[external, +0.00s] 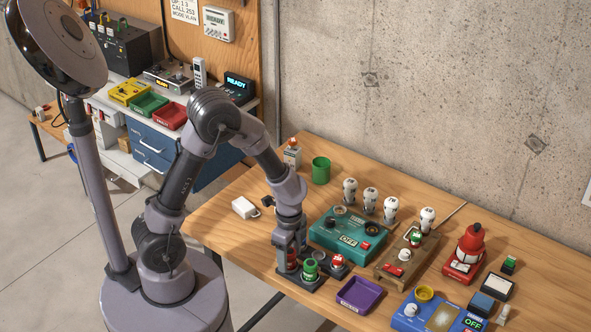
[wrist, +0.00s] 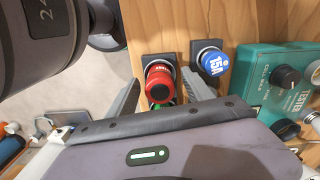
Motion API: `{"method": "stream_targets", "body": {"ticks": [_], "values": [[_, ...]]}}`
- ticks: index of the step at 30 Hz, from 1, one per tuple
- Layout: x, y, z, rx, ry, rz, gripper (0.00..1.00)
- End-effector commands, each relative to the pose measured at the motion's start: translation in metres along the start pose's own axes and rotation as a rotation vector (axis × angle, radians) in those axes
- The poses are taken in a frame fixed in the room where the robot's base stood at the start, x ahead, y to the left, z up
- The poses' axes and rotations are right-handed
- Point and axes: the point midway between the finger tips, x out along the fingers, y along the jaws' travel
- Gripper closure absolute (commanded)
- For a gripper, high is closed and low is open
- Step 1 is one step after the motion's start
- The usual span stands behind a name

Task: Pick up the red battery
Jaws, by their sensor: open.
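The red battery (wrist: 160,82) is a short red cylinder in the wrist view, in front of a dark square holder (wrist: 157,60). My gripper (wrist: 163,92) is open, with one finger on each side of the battery. I cannot tell whether either finger touches it. In the external view my gripper (external: 289,258) points down at the table's front edge, and red shows between its fingers. The fingers hide most of the battery there.
A green cylinder (external: 310,269) and a red-and-white piece (external: 337,262) stand close to the right of my gripper. A blue "15A" piece (wrist: 215,63) stands beside the battery in the wrist view. A teal tester (external: 347,235) and purple tray (external: 360,294) are nearby.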

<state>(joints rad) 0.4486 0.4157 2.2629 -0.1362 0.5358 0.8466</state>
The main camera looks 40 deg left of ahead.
Motion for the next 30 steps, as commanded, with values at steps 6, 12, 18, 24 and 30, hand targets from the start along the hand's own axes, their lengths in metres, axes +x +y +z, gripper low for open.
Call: {"method": "stream_targets", "body": {"ticks": [6,12,18,24,30], "values": [[-0.001,0.0,0.0,0.0,0.0,0.0,0.7],[-0.001,0.0,0.0,0.0,0.0,0.0,1.0],[-0.001,0.0,0.0,0.0,0.0,0.0,1.0],[-0.013,0.0,0.0,-0.001,0.001,-0.001,1.0],[-0.041,0.002,0.001,0.0,0.001,0.0,1.0]]}}
